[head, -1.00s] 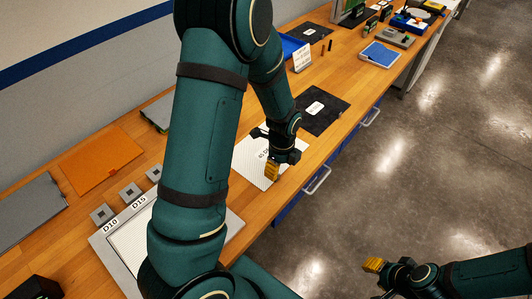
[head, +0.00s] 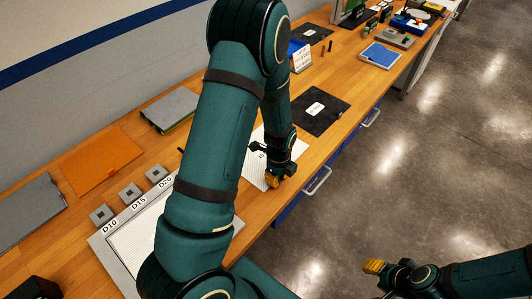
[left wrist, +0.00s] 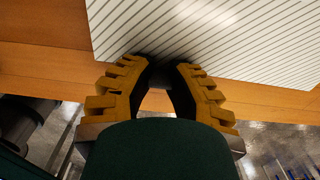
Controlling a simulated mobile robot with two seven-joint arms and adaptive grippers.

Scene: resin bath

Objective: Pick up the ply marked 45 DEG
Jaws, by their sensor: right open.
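The white ply with thin stripes (head: 257,173) lies flat on the wooden bench, near its front edge. Its label is mostly hidden behind my arm now; it read 45 DEG in the earlier head frame. The ply also shows in the left wrist view (left wrist: 225,38), stripes running diagonally. My left gripper (head: 273,181) is over the ply's near edge. In the left wrist view its yellow fingertips (left wrist: 163,64) are apart with a dark shadow between them, nothing visibly held. My right gripper (head: 373,266) is open and empty, over the floor off the bench.
A black ply with a white label (head: 325,124) lies just beyond the white ply. A grey frame (head: 113,262) with small blocks marked D10, D15 and D20 is at left. An orange sheet (head: 101,164) and grey sheets lie behind. Drawer handles (head: 318,181) jut from the bench front.

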